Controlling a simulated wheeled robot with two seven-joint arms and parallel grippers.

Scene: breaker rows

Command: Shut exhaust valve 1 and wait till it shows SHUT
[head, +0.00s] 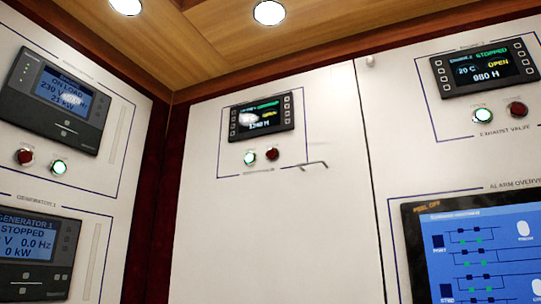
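Two similar valve panels are on the white wall. The middle one has a small display (262,117) with green text at the top, a yellow word that seems to read OPEN, and glare over its left part. Below it are a lit green button (250,158) and a dark red button (272,154); its label is too small to read. The right one's display (486,67) reads STOPPED, 20 C, OPEN, with a lit green button (482,115) and a dark red button (517,109) above an EXHAUST VALVE label whose number I cannot read. Neither gripper is in view.
Two generator panels are at left, the upper screen (62,91) showing ON LOAD and the lower (28,236) STOPPED. A blue alarm overview screen (490,240) is at lower right. A small dark bracket shape (313,163) sits beside the middle panel's buttons. Wooden ceiling above.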

